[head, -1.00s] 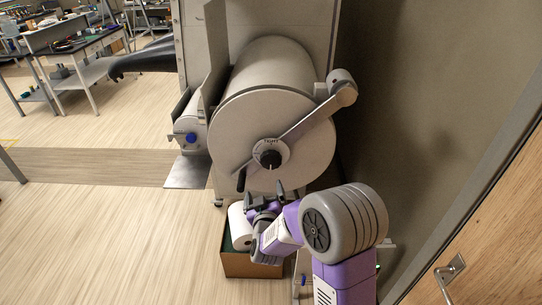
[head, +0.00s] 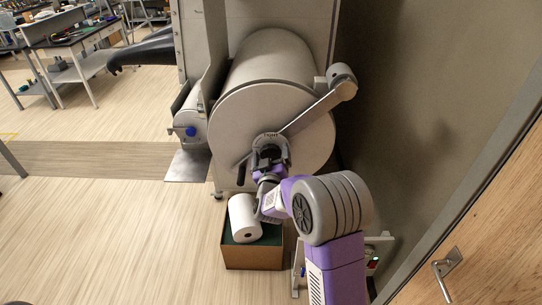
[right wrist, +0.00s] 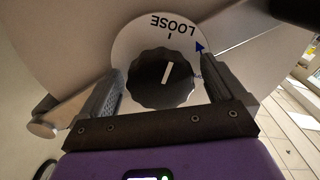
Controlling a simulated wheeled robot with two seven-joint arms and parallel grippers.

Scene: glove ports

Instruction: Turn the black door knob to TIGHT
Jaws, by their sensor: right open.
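The black door knob (right wrist: 158,80) sits on a white dial plate (right wrist: 140,32) on the front of the round grey door (head: 235,125). In the right wrist view the plate reads LOOSE, upside down, with a tick below it. The knob's white line points toward that tick. A blue arrow (right wrist: 200,47) is printed beside the word. My right gripper (head: 270,150) is at the dial, its fingers (right wrist: 164,85) apart on either side of the knob. I cannot tell whether they touch it. In the head view the gripper hides most of the knob. My left gripper is out of view.
A grey lever bar (head: 315,110) crosses the door up to a hinge at the right. A box (head: 253,256) holding a white roll (head: 243,218) stands below. A wall lies to the right, and a wooden door (head: 490,240) with a handle is at the lower right.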

